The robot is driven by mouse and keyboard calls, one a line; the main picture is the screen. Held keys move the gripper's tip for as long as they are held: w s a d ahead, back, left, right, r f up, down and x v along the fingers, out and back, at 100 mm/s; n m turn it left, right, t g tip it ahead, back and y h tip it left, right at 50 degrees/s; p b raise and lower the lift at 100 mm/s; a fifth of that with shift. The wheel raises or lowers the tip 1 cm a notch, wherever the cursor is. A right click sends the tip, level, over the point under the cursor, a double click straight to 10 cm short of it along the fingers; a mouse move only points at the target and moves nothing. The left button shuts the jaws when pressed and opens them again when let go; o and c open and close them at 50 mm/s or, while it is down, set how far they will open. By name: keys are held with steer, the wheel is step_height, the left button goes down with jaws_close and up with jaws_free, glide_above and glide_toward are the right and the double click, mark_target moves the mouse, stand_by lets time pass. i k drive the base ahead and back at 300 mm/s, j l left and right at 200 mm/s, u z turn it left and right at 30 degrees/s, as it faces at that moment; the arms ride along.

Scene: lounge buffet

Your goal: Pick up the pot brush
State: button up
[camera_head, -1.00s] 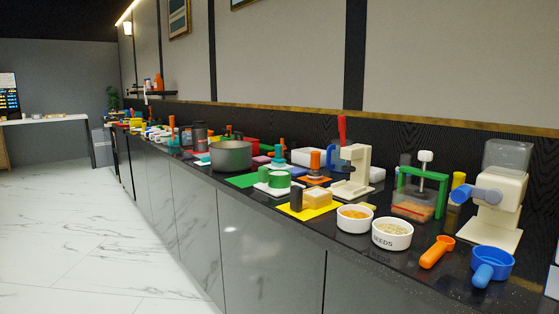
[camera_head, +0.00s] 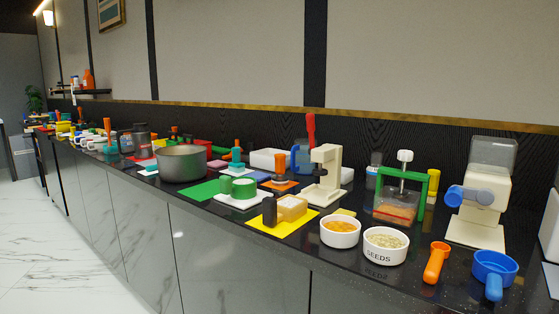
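I cannot tell for sure which item is the pot brush. One candidate is the cream block with a dark upright handle (camera_head: 291,207) on a yellow mat (camera_head: 297,228), near the counter's front edge. Others are the small item with an orange knob (camera_head: 279,174) on an orange mat and the teal piece with an orange top (camera_head: 236,156) farther left. The green round piece (camera_head: 243,188) sits on a white board beside the green mat (camera_head: 199,191). My gripper is not in view.
The dark counter (camera_head: 345,265) is crowded along its length. A grey pot (camera_head: 181,165), white bowls of orange bits (camera_head: 340,234) and seeds (camera_head: 385,248), an orange scoop (camera_head: 436,262), a blue cup (camera_head: 495,268) and a cream machine (camera_head: 482,200) stand on it. The marble floor (camera_head: 85,255) is clear.

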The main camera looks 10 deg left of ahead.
mark_target(236, 166)
steer(key=i+j+z, duration=0.1)
steer(key=j+z, duration=0.4)
steer(key=j, duration=0.6)
steer(key=k+j+z, duration=0.1)
steer(key=j+z, duration=0.35)
steer(key=j, duration=0.65)
